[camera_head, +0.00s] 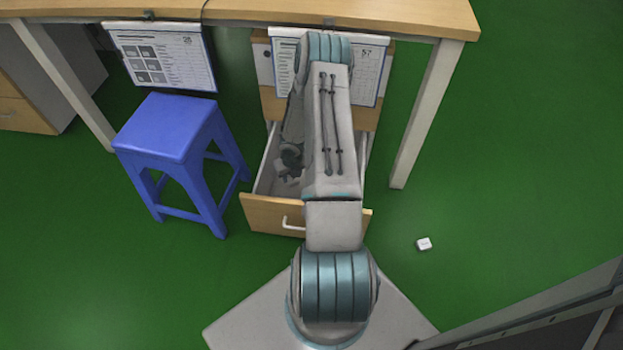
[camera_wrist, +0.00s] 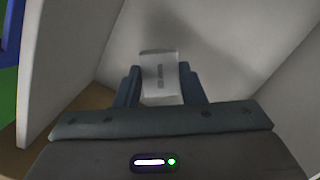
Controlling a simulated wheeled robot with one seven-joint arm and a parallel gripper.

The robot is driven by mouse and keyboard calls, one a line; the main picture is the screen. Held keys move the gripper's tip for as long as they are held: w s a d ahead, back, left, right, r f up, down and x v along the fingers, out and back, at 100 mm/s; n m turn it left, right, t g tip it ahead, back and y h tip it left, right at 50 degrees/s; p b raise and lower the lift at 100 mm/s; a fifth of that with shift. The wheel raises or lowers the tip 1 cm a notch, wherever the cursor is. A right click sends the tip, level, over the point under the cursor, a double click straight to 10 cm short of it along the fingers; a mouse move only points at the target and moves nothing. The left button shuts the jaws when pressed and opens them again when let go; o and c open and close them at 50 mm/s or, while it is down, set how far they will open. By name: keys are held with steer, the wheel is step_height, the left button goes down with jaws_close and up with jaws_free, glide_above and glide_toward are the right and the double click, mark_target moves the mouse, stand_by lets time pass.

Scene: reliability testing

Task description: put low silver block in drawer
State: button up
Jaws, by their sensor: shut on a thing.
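In the wrist view the drawer's pale walls (camera_wrist: 68,62) rise around the block. I cannot tell whether the block touches the drawer floor. In the head view the open drawer (camera_head: 272,214) with a wooden front and white handle is pulled out below the desk. My gripper (camera_head: 288,170) reaches down inside it, and my arm hides much of the drawer and the block.
A blue stool (camera_head: 168,130) stands left of the drawer. A small white block (camera_head: 424,244) lies on the green floor to the right. The desk top (camera_head: 420,16) overhangs the drawer cabinet, with a desk leg (camera_head: 425,115) to its right. Printed sheets (camera_head: 165,60) hang from the desk.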

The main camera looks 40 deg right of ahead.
steer(key=shift+a+f+n, duration=0.2)
steer(key=shift+f+n, duration=0.7)
steer(key=shift+f, duration=0.35)
steer(key=b, duration=0.4)
glide_above(293, 197)
steer(key=f, duration=0.5)
steer(key=shift+s+f, duration=0.1)
steer(key=shift+s, duration=0.25)
steer(key=shift+f+b, duration=1.3)
steer(key=shift+f, duration=0.75)
steer(key=shift+f, duration=0.2)
steer(key=o, duration=1)
steer(key=shift+o, duration=0.2)
